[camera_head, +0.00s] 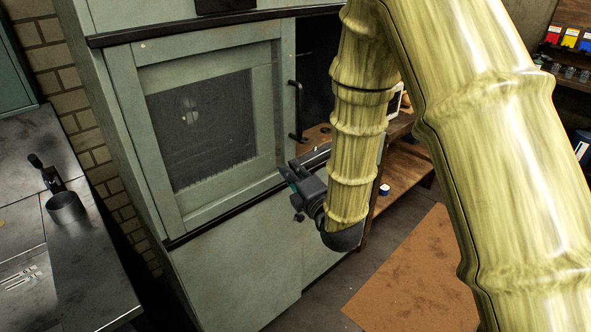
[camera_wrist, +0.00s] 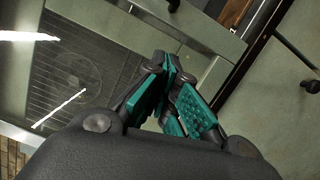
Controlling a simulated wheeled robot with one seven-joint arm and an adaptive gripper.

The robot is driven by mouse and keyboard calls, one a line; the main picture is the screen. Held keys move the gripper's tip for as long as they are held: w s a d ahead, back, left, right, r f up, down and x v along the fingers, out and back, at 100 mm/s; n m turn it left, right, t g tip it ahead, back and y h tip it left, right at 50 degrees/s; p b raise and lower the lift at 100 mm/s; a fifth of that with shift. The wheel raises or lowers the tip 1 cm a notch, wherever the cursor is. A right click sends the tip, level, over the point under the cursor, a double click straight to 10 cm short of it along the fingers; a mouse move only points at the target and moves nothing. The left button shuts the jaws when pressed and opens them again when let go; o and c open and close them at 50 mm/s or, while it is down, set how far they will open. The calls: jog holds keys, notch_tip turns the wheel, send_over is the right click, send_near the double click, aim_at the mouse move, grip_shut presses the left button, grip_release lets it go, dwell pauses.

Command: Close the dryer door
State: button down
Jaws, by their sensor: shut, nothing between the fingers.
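The dryer (camera_head: 190,45) is a pale green cabinet with dark trim in the head view. Its door (camera_head: 205,207) has a green frame around a dark mesh window, which also shows in the wrist view (camera_wrist: 85,75). A black bar handle (camera_head: 295,110) stands near the door's right edge. A dark opening shows right of the door; I cannot tell the door's exact angle. My gripper (camera_head: 286,176) is shut and empty, near the door's lower right corner. In the wrist view its teal fingertips (camera_wrist: 169,66) meet in front of the door frame; contact is unclear.
A metal workbench (camera_head: 95,250) with a small metal cup (camera_head: 66,208) stands at the left. Wooden shelves (camera_head: 402,185) stand behind my arm. A brown mat (camera_head: 410,275) lies on the floor at the right. My arm hides part of the dryer's right side.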

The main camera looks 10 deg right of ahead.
aim_at(282, 139)
jog(key=p+x, duration=0.2)
jog(key=x, duration=0.5)
jog(key=shift+d+r, duration=0.1)
jog(key=shift+r, duration=0.05)
jog(key=shift+w+d+r+p, duration=0.1)
jog(key=shift+w+d+p, duration=0.2)
jog(key=shift+d, duration=0.15)
jog(key=shift+w+d+r+p, duration=0.1)
jog(key=shift+w+d+p, duration=0.15)
jog(key=shift+d, duration=0.2)
jog(key=shift+w+d+p, duration=0.3)
jog(key=shift+w+d, duration=0.1)
jog(key=shift+d, duration=0.25)
jog(key=shift+w+d, duration=0.1)
